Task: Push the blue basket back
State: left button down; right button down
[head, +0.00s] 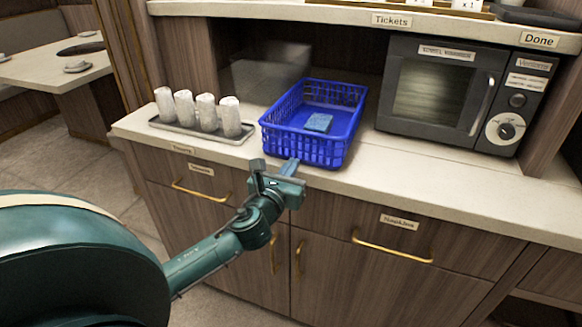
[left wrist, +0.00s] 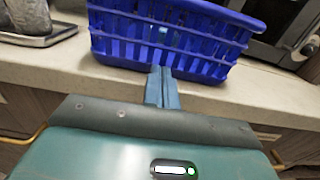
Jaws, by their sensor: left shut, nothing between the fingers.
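The blue basket (head: 348,145) stands upright on the counter, between a tray of white rolls and the microwave. Its near end is close to the counter's front edge. A light blue sponge-like block (head: 318,122) lies inside it. My left gripper (head: 290,165) is shut and empty, with its fingertips at the basket's near end. In the left wrist view the shut fingers (left wrist: 161,85) point at the basket's slatted near wall (left wrist: 125,50); I cannot tell whether they touch it. My right gripper is not in view.
A grey tray (head: 190,130) with several white rolls stands just left of the basket. A dark microwave (head: 440,95) is to its right. A clear box (head: 270,75) stands behind, at the left. An upper shelf (head: 340,14) overhangs the recess. The counter's right front (head: 440,185) is clear.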

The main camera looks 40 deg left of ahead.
pick_arm(q)
jog(key=shift+w, duration=0.1)
jog(key=p+x, duration=0.1)
jog(key=x, duration=0.2)
jog(key=shift+r, duration=0.1)
jog(key=shift+w, duration=0.25)
jog(key=shift+a, duration=0.1)
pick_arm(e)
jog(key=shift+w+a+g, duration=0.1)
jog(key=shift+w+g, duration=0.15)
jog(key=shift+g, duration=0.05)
pick_arm(q)
jog(key=shift+s, duration=0.1)
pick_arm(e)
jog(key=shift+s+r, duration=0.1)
